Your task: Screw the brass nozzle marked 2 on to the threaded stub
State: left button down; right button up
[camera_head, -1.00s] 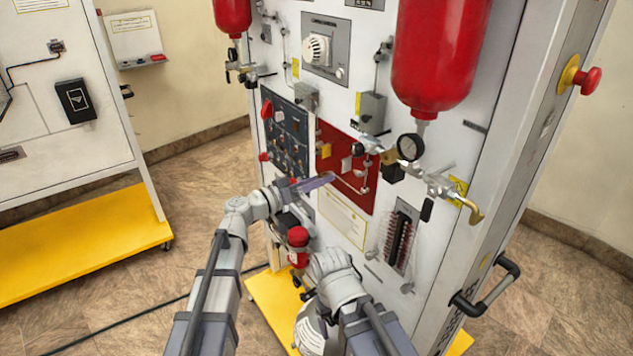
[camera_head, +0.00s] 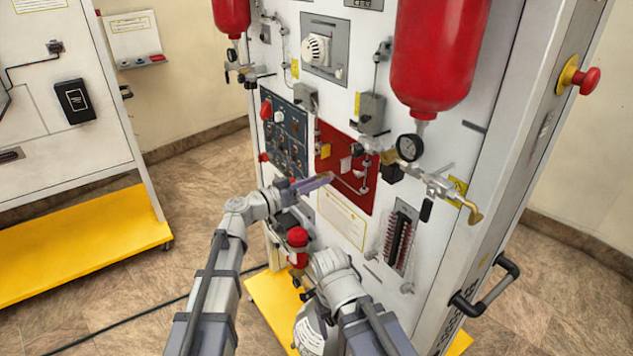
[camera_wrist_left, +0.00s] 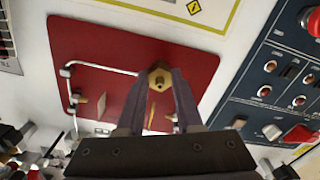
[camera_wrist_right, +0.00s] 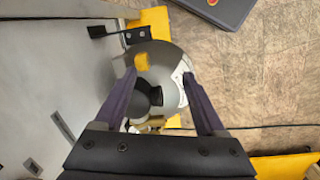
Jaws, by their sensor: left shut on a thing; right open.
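My left gripper (camera_head: 324,179) is at the red panel (camera_head: 352,193) on the white cabinet front. In the left wrist view its fingers (camera_wrist_left: 157,88) are closed on a brass hex piece (camera_wrist_left: 159,78), which I take to be the nozzle; its number is not readable. A thin white pipe (camera_wrist_left: 105,68) on the panel runs up to this piece. The threaded stub is not clearly visible, and I cannot tell whether the nozzle touches it. My right gripper (camera_wrist_right: 160,95) is open and empty, pointing down over a grey cylinder (camera_wrist_right: 172,62) with a white label.
Two red vessels (camera_head: 437,50) hang on the cabinet, with a gauge (camera_head: 410,147) and brass fittings below the larger one. A dark switch panel (camera_head: 287,135) adjoins the red panel. A red-topped fitting (camera_head: 298,238) stands between my arms. Open floor lies left.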

pick_arm(q)
jog(key=shift+m, duration=0.7)
jog(key=shift+m, duration=1.7)
jog(key=shift+m, duration=0.3)
jog(key=m, duration=0.2)
jog(key=shift+m, duration=0.4)
jog(key=shift+m, duration=1.7)
